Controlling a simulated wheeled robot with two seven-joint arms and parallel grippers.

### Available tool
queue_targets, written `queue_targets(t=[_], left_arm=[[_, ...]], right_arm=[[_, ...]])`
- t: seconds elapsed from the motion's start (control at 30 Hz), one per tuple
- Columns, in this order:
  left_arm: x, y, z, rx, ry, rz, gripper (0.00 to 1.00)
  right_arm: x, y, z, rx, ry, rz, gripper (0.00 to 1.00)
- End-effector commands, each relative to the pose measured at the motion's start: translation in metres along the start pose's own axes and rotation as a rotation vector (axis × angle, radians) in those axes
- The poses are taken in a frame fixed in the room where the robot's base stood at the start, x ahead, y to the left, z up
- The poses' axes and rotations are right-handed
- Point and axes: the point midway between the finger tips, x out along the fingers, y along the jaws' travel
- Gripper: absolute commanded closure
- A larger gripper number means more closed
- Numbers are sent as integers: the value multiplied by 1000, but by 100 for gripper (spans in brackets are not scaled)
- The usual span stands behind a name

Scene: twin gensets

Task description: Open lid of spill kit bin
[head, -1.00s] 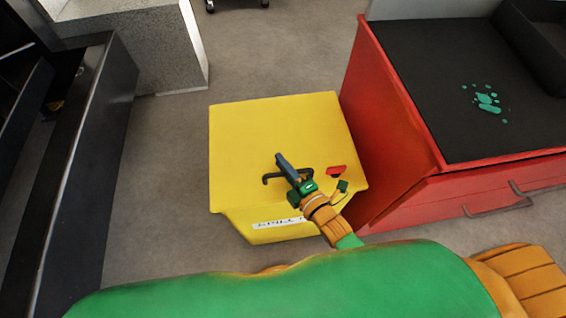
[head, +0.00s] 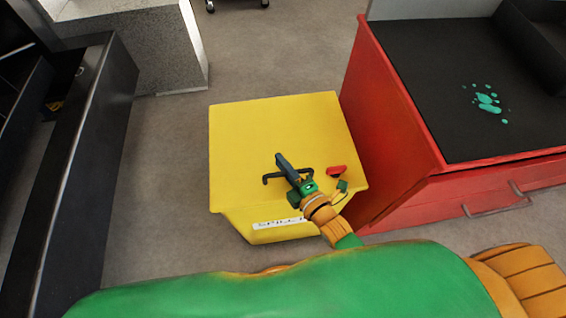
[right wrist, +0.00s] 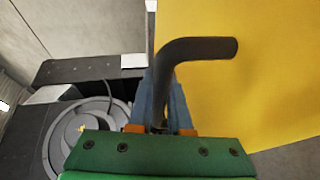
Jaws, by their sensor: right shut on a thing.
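The yellow spill kit bin (head: 262,135) stands on the floor in the middle of the head view, its flat lid down. A dark bar handle (head: 270,178) is on the lid, near its front edge. My right gripper (head: 281,160) is at the handle and shut on it. In the right wrist view the fingers (right wrist: 163,98) close around the dark handle (right wrist: 205,47), with the yellow lid (right wrist: 255,100) beyond. Part of the handle is hidden by the gripper. A white label (head: 280,223) is on the bin's front. My left gripper is not in view.
A red cabinet (head: 395,135) with a black top stands close against the bin's right side. A small red piece (head: 336,170) is on the lid, right of the handle. A dark metal frame (head: 75,170) stands at the left. Bare floor (head: 165,150) lies between it and the bin.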

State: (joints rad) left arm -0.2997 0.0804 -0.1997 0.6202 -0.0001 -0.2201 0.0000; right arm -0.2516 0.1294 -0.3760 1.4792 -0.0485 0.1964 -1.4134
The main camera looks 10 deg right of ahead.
Motion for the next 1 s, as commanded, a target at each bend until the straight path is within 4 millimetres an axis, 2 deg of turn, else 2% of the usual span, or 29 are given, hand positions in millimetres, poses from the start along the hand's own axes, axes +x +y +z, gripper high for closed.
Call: queue_targets(t=[0.33, 0.47, 0.57, 0.9, 1.0], left_arm=[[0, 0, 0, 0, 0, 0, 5], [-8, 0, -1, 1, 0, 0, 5], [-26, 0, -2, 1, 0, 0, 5], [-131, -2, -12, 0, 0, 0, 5], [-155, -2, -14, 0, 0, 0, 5]], right_arm=[[0, 0, 0, 0, 0, 0, 100], [0, 7, 0, 4, 0, -9, 100], [-1, 21, -1, 12, 0, -32, 100], [6, 92, 2, 93, -2, -235, 100], [12, 109, 5, 121, -4, -304, 100]])
